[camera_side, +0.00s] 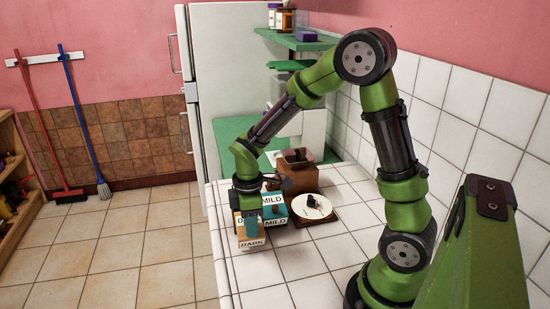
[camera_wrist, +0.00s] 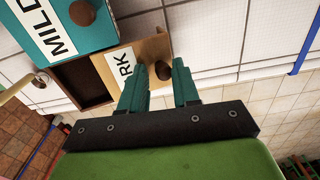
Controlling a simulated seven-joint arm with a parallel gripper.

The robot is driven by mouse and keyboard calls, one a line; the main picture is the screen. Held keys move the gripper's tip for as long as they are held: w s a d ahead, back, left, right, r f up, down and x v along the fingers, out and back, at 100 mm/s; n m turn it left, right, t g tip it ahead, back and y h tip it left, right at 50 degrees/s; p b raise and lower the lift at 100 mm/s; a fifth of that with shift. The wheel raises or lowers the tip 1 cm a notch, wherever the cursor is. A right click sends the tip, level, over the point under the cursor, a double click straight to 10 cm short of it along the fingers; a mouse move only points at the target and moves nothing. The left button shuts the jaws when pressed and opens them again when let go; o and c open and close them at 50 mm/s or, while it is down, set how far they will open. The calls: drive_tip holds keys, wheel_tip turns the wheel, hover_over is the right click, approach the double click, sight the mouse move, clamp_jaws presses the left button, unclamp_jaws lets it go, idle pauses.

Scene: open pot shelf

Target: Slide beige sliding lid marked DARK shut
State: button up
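The beige lid marked DARK (camera_wrist: 143,55) lies partly off its box in the wrist view, with a dark open gap (camera_wrist: 84,82) beside it. Only the letters RK of its label show there. The DARK box (camera_side: 252,242) is at the counter's front edge in the side view. My gripper (camera_wrist: 160,72) is over the lid, its two teal fingers apart. A brown knob (camera_wrist: 163,70) on the lid shows between the fingertips; I cannot tell whether they touch it. In the side view my gripper (camera_side: 250,215) hides much of the lid.
A teal box marked MILD (camera_side: 276,207) with its own brown knob (camera_wrist: 82,12) stands right beside the DARK box. A round white dial-like plate (camera_side: 312,207) and a brown wooden box (camera_side: 296,176) are behind and right. White tiled counter (camera_side: 265,299) is clear in front.

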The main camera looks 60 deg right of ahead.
drive_tip(key=shift+f, duration=0.15)
drive_tip(key=shift+w+d+f, duration=0.1)
drive_tip(key=shift+w+d, duration=0.65)
drive_tip(key=shift+d, duration=0.15)
drive_tip(key=shift+w+d, duration=1.15)
drive_tip(key=shift+w, duration=0.15)
drive_tip(key=shift+s+a, duration=0.2)
drive_tip(key=shift+d+r, duration=0.15)
drive_tip(key=shift+r, duration=1.2)
drive_tip(key=shift+d+r, duration=0.1)
drive_tip(key=shift+r, duration=1.25)
drive_tip(key=shift+w, duration=0.1)
